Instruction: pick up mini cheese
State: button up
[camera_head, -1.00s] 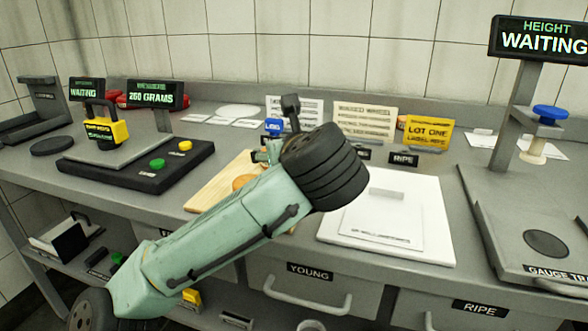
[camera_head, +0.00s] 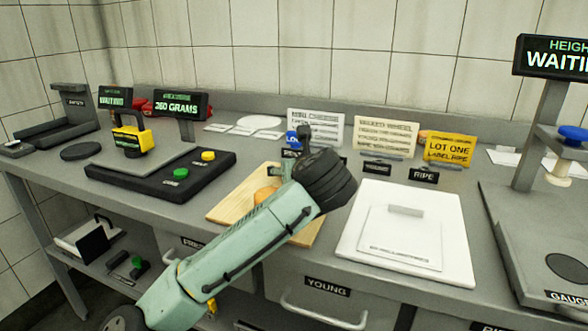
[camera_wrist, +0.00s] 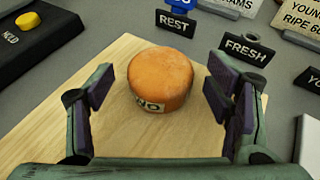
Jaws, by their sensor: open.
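The mini cheese (camera_wrist: 160,78) is a small orange wheel with a pale label on its near side. It sits upright on a wooden board (camera_wrist: 45,125). In the wrist view my gripper (camera_wrist: 163,100) is open, with one finger on each side of the near part of the cheese and gaps to both. The cheese lies just ahead, between the finger lines. In the head view the cheese (camera_head: 264,194) shows partly behind my arm, on the board (camera_head: 228,204). My fingertips are hidden there by my arm.
A black scale (camera_head: 128,178) with green and yellow buttons stands left of the board. A white board (camera_head: 455,245) lies to the right. REST (camera_wrist: 176,23) and FRESH (camera_wrist: 248,50) signs stand behind the cheese. A height gauge (camera_head: 540,130) is at far right.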

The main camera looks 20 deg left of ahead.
jog(key=shift+c, duration=0.4)
jog(key=c, duration=1.2)
